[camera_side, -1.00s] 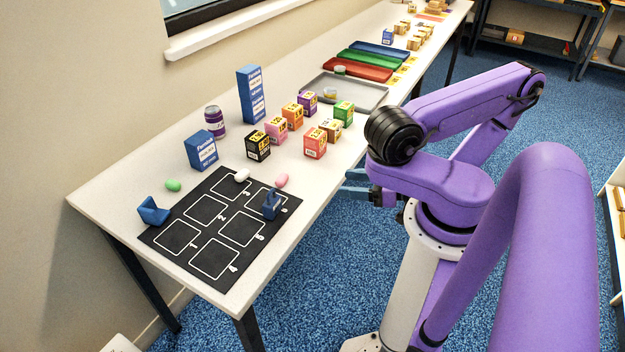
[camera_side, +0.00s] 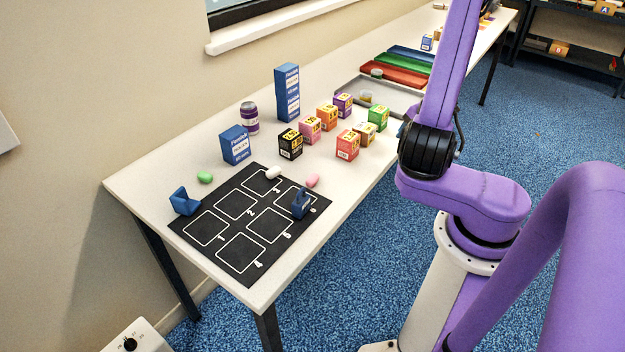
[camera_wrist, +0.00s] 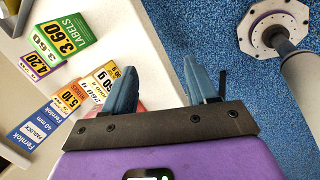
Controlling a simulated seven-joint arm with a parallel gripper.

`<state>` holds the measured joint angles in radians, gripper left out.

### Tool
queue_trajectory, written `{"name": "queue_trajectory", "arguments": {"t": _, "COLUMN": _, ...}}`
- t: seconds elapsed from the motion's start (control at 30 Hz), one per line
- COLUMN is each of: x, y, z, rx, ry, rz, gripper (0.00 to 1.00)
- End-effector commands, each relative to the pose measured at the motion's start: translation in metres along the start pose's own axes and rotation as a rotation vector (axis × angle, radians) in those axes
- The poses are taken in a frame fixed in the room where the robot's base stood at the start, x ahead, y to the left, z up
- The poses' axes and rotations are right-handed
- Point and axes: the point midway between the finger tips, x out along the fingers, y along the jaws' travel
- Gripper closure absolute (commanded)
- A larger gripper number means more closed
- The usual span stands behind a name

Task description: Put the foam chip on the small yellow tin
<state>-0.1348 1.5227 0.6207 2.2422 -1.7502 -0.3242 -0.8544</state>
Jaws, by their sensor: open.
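Three rounded foam-like pieces lie at the near end of the table: a green one (camera_side: 205,178) left of the black mat, a white one (camera_side: 273,172) on the mat's far edge, and a pink one (camera_side: 312,180) by its right edge. I cannot tell which is the foam chip. A small yellowish tin (camera_side: 366,96) seems to sit in the grey tray. My gripper (camera_wrist: 162,82) is open and empty in the wrist view, over the table's edge near the small boxes. In the side view my arm mostly hides it.
Several small coloured boxes, such as the red one (camera_side: 348,145), stand mid-table. A tall blue box (camera_side: 287,92), a lower blue box (camera_side: 235,145) and a purple can (camera_side: 249,118) stand behind. The black mat (camera_side: 222,208) holds a blue holder (camera_side: 300,203). Red, green and blue trays lie farther back.

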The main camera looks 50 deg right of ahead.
Motion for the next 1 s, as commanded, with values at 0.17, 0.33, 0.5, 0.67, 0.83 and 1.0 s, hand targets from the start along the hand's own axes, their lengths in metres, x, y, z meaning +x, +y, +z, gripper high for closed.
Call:
{"name": "queue_trajectory", "arguments": {"t": 0.17, "x": -0.044, "y": 0.111, "z": 0.003, "rx": -0.267, "ry": -0.254, "rz": 0.058, "gripper": 0.43}}
{"name": "queue_trajectory", "arguments": {"t": 0.33, "x": -0.072, "y": 0.18, "z": -0.048, "rx": -0.375, "ry": -0.37, "rz": 0.096, "gripper": 0.43}}
{"name": "queue_trajectory", "arguments": {"t": 0.5, "x": -0.078, "y": 0.2, "z": -0.128, "rx": -0.403, "ry": -0.375, "rz": 0.063, "gripper": 0.43}}
{"name": "queue_trajectory", "arguments": {"t": 0.67, "x": -0.082, "y": 0.185, "z": -0.21, "rx": -0.419, "ry": -0.342, "rz": -0.02, "gripper": 0.43}}
{"name": "queue_trajectory", "arguments": {"t": 0.83, "x": -0.094, "y": 0.147, "z": -0.288, "rx": -0.459, "ry": -0.299, "rz": -0.137, "gripper": 0.43}}
{"name": "queue_trajectory", "arguments": {"t": 1.0, "x": -0.108, "y": 0.11, "z": -0.333, "rx": -0.498, "ry": -0.271, "rz": -0.234, "gripper": 0.43}}
